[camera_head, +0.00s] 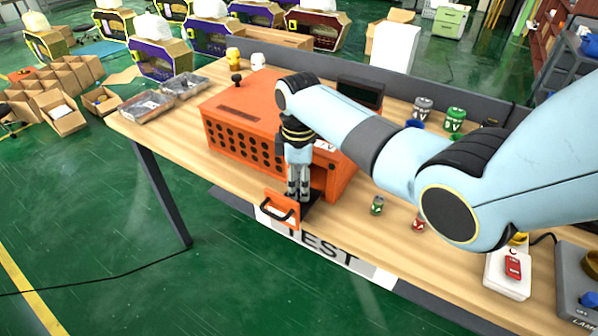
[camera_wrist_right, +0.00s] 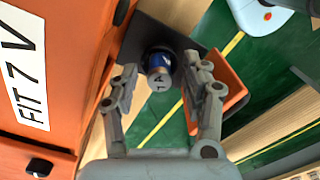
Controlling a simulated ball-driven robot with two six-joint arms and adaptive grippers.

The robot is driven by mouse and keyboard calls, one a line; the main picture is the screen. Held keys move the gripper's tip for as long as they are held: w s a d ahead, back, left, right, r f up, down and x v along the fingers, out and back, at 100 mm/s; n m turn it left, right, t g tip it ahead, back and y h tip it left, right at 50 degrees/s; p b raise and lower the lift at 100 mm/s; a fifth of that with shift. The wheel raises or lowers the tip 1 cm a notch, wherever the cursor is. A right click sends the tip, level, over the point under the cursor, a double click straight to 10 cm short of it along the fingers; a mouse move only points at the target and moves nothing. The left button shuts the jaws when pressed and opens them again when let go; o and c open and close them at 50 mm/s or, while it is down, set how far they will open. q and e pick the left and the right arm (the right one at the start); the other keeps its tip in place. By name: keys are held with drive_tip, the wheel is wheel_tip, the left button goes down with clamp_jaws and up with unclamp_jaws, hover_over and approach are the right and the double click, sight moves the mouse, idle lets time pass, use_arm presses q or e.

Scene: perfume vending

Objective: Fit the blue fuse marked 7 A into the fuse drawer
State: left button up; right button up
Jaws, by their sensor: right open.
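The orange tester box (camera_head: 240,120) has its small fuse drawer (camera_head: 282,208) pulled out at the front, with an orange face and black handle. In the wrist view the dark drawer tray (camera_wrist_right: 190,38) lies beyond my fingers. The blue fuse (camera_wrist_right: 159,62), with a silver end and a partly legible "A" mark, stands at the tray between the fingers. My right gripper (camera_head: 298,194) points down over the drawer. Its fingers (camera_wrist_right: 162,72) are open, one on each side of the fuse with gaps. Whether the fuse is fully seated is unclear. My left gripper is not in view.
A small green fuse (camera_head: 377,205) and a red fuse (camera_head: 418,224) stand right of the box. Grey (camera_head: 422,107) and green (camera_head: 455,119) canisters stand behind. A white block with a red device (camera_head: 513,266) is at front right.

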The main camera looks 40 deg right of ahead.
sight(299, 182)
wheel_tip(299, 182, up, 12)
drive_tip(key=shift+r, duration=0.2)
idle(0.5)
